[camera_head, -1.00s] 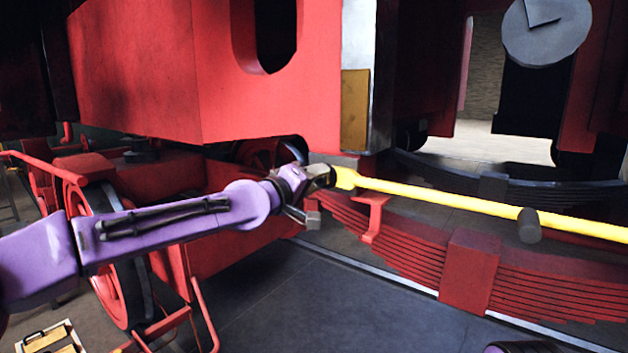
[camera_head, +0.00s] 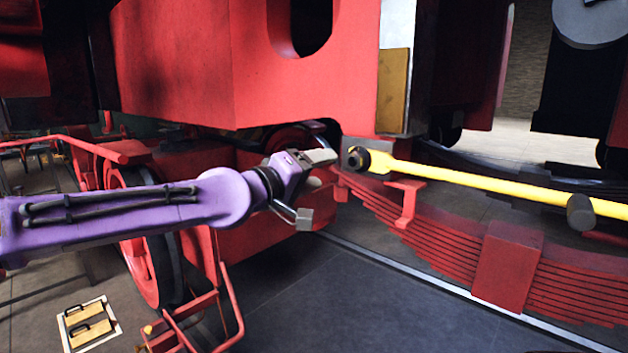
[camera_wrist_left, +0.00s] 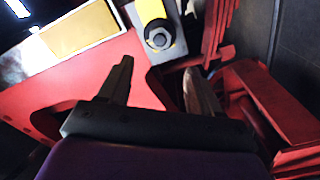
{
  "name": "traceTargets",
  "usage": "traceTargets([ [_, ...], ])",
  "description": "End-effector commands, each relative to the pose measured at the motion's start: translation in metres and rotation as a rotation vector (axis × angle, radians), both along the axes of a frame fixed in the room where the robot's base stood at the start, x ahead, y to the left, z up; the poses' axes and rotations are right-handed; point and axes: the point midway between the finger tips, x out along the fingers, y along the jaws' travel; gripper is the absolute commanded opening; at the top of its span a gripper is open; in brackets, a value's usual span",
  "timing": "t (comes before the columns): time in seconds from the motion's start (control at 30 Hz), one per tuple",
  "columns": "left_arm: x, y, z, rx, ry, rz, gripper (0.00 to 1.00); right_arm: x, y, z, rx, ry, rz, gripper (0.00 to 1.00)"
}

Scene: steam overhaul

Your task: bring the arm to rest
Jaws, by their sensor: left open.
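My left arm is purple and reaches in from the left in the head view. Its gripper (camera_head: 322,170) is open and stands just left of the near end of a yellow bar (camera_head: 470,181), apart from it. That end has a dark round socket or nut. In the left wrist view the two dark fingers of my left gripper (camera_wrist_left: 152,92) are spread with nothing between them. The yellow bar's end (camera_wrist_left: 155,12) with its dark ring lies beyond the fingertips there. My right gripper cannot be made out.
A large red frame (camera_head: 190,65) hangs above and behind my left arm. A red leaf spring (camera_head: 440,235) lies at the right, below the bar. A red wheel (camera_head: 140,255) and red step (camera_head: 190,325) stand below my arm. Dark floor (camera_head: 330,300) is clear at the front.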

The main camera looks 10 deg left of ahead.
Motion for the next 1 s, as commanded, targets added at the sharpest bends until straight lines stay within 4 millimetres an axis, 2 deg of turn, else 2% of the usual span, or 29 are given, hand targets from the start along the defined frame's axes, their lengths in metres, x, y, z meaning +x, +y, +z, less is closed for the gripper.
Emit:
traceTargets([
  [0.13, -0.008, 0.005, 0.000, 0.000, 0.000, -0.001, 0.64, 0.000, 0.000, -0.002, 0.000, 0.000, 0.000, 0.00],
  [0.37, -0.008, 0.005, 0.000, 0.002, -0.001, -0.001, 0.64, 0.000, 0.000, -0.002, 0.000, 0.000, 0.000, 0.00],
  [0.47, -0.004, 0.010, 0.007, -0.023, -0.037, 0.038, 0.64, 0.000, 0.000, -0.002, 0.000, 0.000, 0.000, 0.00],
  [0.5, -0.003, 0.013, 0.001, -0.046, -0.045, 0.071, 0.64, 0.000, 0.000, -0.002, 0.000, 0.000, 0.000, 0.00],
  [0.53, -0.002, 0.017, -0.016, -0.054, -0.036, 0.109, 0.64, 0.000, 0.000, -0.002, 0.000, 0.000, 0.000, 0.00],
  [0.57, 0.001, 0.020, -0.042, -0.045, -0.014, 0.146, 0.64, 0.000, 0.000, -0.002, 0.000, 0.000, 0.000, 0.00],
  [0.6, 0.004, 0.024, -0.077, -0.027, 0.024, 0.185, 0.64, 0.000, 0.000, -0.002, 0.000, 0.000, 0.000, 0.00],
  [0.67, 0.005, 0.031, -0.132, 0.006, 0.089, 0.240, 0.64, 0.000, 0.000, -0.002, 0.000, 0.000, 0.000, 0.00],
  [0.7, 0.003, 0.037, -0.169, 0.032, 0.133, 0.273, 0.64, 0.000, 0.000, -0.002, 0.000, 0.000, 0.000, 0.00],
  [0.77, -0.005, 0.047, -0.223, 0.077, 0.200, 0.319, 0.64, 0.000, 0.000, -0.002, 0.000, 0.000, 0.000, 0.00],
  [0.8, -0.013, 0.054, -0.258, 0.112, 0.246, 0.349, 0.64, 0.000, 0.000, -0.002, 0.000, 0.000, 0.000, 0.00],
  [0.87, -0.029, 0.067, -0.310, 0.165, 0.316, 0.390, 0.64, 0.000, 0.000, -0.002, 0.000, 0.000, 0.000, 0.00],
  [0.9, -0.042, 0.077, -0.343, 0.205, 0.363, 0.415, 0.64, 0.000, 0.000, -0.002, 0.000, 0.000, 0.000, 0.00],
  [0.97, -0.066, 0.093, -0.391, 0.270, 0.433, 0.452, 0.64, 0.000, 0.000, -0.002, 0.000, 0.000, 0.000, 0.00],
  [1.0, -0.085, 0.104, -0.421, 0.317, 0.479, 0.472, 0.64, 0.000, 0.000, -0.002, 0.000, 0.000, 0.000, 0.00],
])
